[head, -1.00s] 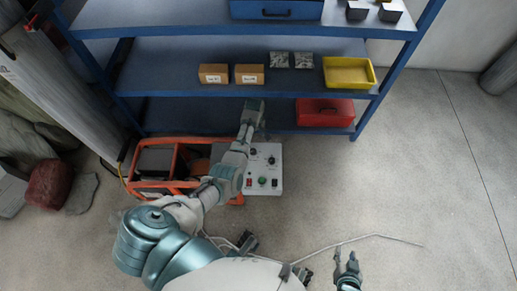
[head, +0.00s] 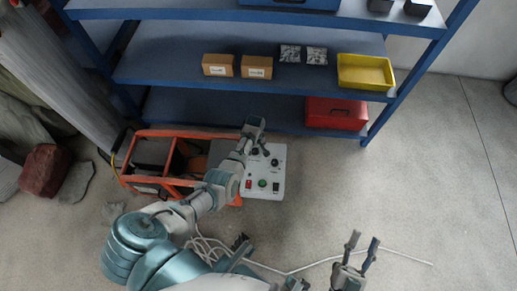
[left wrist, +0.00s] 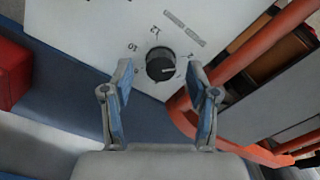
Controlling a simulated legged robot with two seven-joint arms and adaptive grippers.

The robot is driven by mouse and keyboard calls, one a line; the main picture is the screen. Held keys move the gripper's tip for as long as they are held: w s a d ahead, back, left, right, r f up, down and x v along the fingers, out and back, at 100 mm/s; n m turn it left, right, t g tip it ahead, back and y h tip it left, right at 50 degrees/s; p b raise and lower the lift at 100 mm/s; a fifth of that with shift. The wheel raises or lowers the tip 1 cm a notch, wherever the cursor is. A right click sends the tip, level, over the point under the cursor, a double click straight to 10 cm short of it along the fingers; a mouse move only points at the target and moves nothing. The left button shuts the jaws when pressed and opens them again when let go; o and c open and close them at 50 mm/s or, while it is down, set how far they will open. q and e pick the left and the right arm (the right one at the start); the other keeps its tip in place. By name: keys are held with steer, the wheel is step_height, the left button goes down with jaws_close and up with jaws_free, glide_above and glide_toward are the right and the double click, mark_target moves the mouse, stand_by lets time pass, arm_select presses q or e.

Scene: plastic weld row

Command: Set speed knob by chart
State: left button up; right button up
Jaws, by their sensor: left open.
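The white control panel (head: 264,190) stands on the floor in front of the shelf, with dark knobs and red and green buttons. My left gripper (head: 255,124) is over the panel's far edge in the head view. In the left wrist view, a round black knob (left wrist: 160,64) on the panel (left wrist: 90,25) shows between the fingertips of my open left gripper (left wrist: 159,80). Numbers, including 10 and 12, are printed around it. I cannot tell whether the fingers touch it. My right gripper (head: 361,254) is open and empty above the floor. No readable chart shows.
An orange frame (head: 150,184) stands against the panel's left side. The blue shelf (head: 200,112) behind holds brown boxes (head: 257,67), a yellow bin (head: 365,72) and a red case (head: 336,114). A white cable (head: 405,255) lies on the floor; floor to the right is clear.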

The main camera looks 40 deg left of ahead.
arm_select(q)
steer(key=shift+a+f, duration=0.2)
steer(key=shift+f, duration=0.3)
steer(key=shift+a+f, duration=0.15)
steer(key=shift+f, duration=0.3)
steer(key=shift+d+r, duration=0.25)
steer(key=shift+d, duration=0.2)
steer(key=shift+c, duration=1.3)
steer(key=c, duration=0.8)
steer(key=shift+a, duration=0.3)
jaws_close()
arm_select(e)
steer(key=shift+s+a+r+t, duration=0.1)
steer(key=shift+s+r+t, duration=0.45)
steer(key=shift+r+t, duration=0.25)
arm_select(q)
steer(key=shift+d, duration=0.1)
